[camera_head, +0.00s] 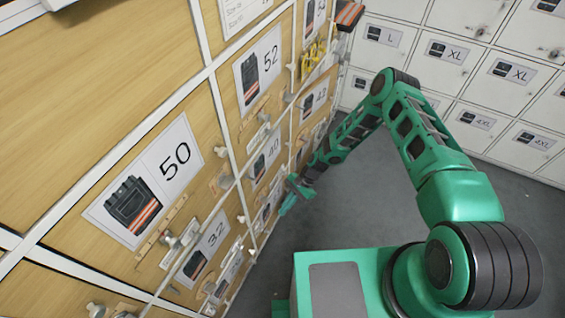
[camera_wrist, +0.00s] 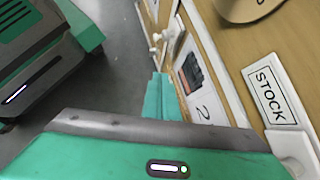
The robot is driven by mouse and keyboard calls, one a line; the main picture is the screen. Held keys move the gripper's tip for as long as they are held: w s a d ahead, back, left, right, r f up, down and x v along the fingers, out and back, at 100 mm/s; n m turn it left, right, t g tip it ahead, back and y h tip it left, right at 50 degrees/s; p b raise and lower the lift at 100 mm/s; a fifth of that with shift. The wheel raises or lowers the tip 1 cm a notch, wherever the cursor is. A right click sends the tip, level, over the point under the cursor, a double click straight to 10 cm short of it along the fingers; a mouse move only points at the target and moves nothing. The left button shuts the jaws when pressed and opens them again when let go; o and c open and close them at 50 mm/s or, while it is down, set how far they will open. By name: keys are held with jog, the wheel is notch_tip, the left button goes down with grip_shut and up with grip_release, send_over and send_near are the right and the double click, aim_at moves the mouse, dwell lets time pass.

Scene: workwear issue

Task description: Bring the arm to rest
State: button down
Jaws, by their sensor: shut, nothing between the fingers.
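My arm (camera_head: 455,195) is green and dark grey. In the head view it rises from my base, bends at a high elbow and reaches down toward the wooden locker fronts on the left. My gripper (camera_head: 290,200) hangs low, close to the lower locker doors; whether it touches them I cannot tell. In the wrist view my gripper (camera_wrist: 161,95) shows teal fingers together with nothing between them, beside a wooden door with a picture label (camera_wrist: 192,75).
Wooden lockers with number labels, such as 50 (camera_head: 150,185), and protruding latches line the left. White lockers (camera_head: 490,75) stand at the back right. A STOCK sign (camera_wrist: 270,95) is near the wrist. Grey floor (camera_head: 365,205) is clear between the lockers.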

jog(key=w+d+r+n+h, duration=0.2)
jog(key=w+d+r, duration=0.2)
jog(key=d+r, duration=0.4)
jog(key=w+d+r+n+h, duration=0.1)
jog(key=w+d+r, duration=0.4)
jog(key=r, duration=0.5)
jog(key=s+d+r+n+t+h, duration=0.1)
jog(key=s+d+r, duration=0.1)
jog(key=d+r, duration=0.65)
jog(key=s+d+r+t+h, duration=0.15)
jog(key=d+r, duration=0.45)
jog(key=r, duration=0.6)
jog(key=s+d+r+h, duration=0.1)
jog(key=s+d+r, duration=0.3)
jog(key=s+r, duration=0.3)
jog(key=s+d+r, duration=0.5)
jog(key=r, duration=0.5)
jog(key=s+r+t, duration=0.1)
jog(key=s+r, duration=0.2)
jog(key=s, duration=0.6)
jog(key=s+r+t, duration=0.1)
jog(key=s+r, duration=0.2)
jog(key=s, duration=0.6)
jog(key=shift+d+r, duration=0.2)
jog(key=shift+d, duration=0.25)
